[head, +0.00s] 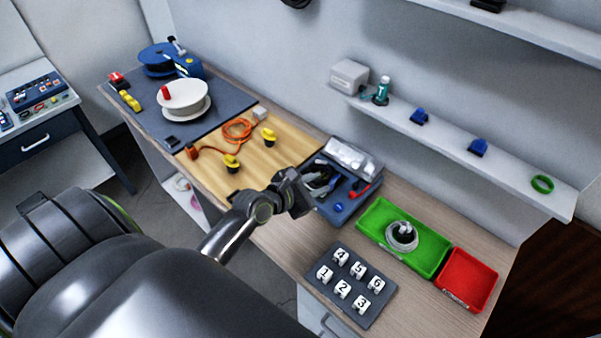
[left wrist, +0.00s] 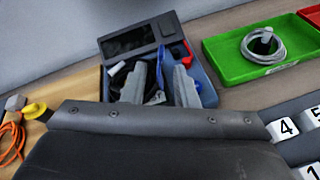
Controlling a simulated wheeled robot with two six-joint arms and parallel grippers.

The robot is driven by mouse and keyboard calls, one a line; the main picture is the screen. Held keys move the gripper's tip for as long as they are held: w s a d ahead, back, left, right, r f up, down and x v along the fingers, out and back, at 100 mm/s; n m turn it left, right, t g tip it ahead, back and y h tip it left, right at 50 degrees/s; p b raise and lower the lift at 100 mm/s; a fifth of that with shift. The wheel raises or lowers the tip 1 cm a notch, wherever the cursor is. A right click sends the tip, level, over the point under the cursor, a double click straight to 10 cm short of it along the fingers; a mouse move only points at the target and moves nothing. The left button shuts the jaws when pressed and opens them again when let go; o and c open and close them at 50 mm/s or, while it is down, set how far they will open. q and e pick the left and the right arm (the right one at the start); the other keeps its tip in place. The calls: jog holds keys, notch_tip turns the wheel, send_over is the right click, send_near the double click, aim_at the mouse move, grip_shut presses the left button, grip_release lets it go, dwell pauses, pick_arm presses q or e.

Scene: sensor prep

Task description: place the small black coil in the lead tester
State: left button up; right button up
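The lead tester (head: 347,209) is a blue-grey box with a dark panel at its back and a red part at its right side. It also shows in the left wrist view (left wrist: 205,80). The small black coil (head: 322,178) lies in the tester's open tray; in the left wrist view the coil (left wrist: 118,78), with a pale connector, is partly hidden by a finger. My left gripper (left wrist: 160,82) is over the tray, its two grey fingers apart, with black and blue parts visible between and behind them. In the head view the gripper (head: 300,195) hides the tester's left side. My right gripper is not in view.
A green tray (head: 375,215) holding a grey cable coil (head: 402,236) and a red tray (head: 468,280) stand right of the tester. A numbered block rack (head: 345,300) lies in front. An orange cable (head: 238,128) and yellow-topped parts lie on the wooden board (head: 258,160) at left.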

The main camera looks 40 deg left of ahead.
pick_arm(q)
jog(key=v, duration=0.6)
jog(key=shift+s+r, duration=0.1)
jog(key=shift+s, duration=0.1)
